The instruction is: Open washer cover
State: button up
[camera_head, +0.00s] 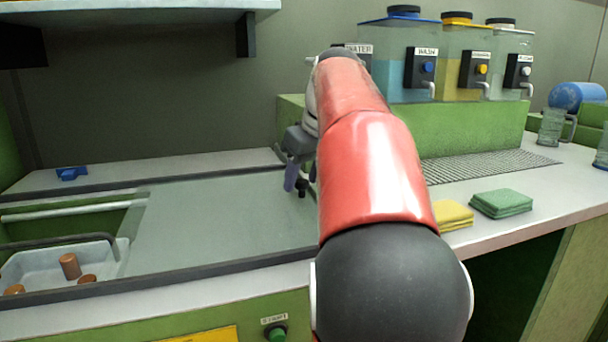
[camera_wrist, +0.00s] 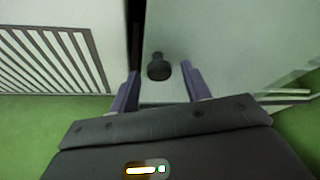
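The washer cover (camera_head: 215,225) is a flat grey-green, glassy panel set between dark rails. It also shows in the wrist view (camera_wrist: 225,40). Left of it in the head view, the washer's interior is uncovered. A small dark knob (camera_head: 302,190) stands up near the cover's right end. In the wrist view the knob (camera_wrist: 158,66) appears between the two purple fingers. My gripper (camera_wrist: 160,78) is open, with a gap on both sides of the knob. In the head view my gripper (camera_head: 301,178) is over the cover's right end, partly hidden by my red arm.
A pale basket (camera_head: 110,262) with brown corks (camera_head: 70,266) sits in the uncovered left bay. A blue object (camera_head: 72,174) lies on the back ledge. Liquid dispensers (camera_head: 405,60) stand on a green riser (camera_head: 465,135) behind. Yellow (camera_head: 452,215) and green (camera_head: 501,203) cloths lie right.

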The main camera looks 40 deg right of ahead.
jog(key=p+v, duration=0.2)
jog(key=v, duration=0.5)
jog(key=shift+r, duration=0.4)
jog(key=shift+s, duration=0.2)
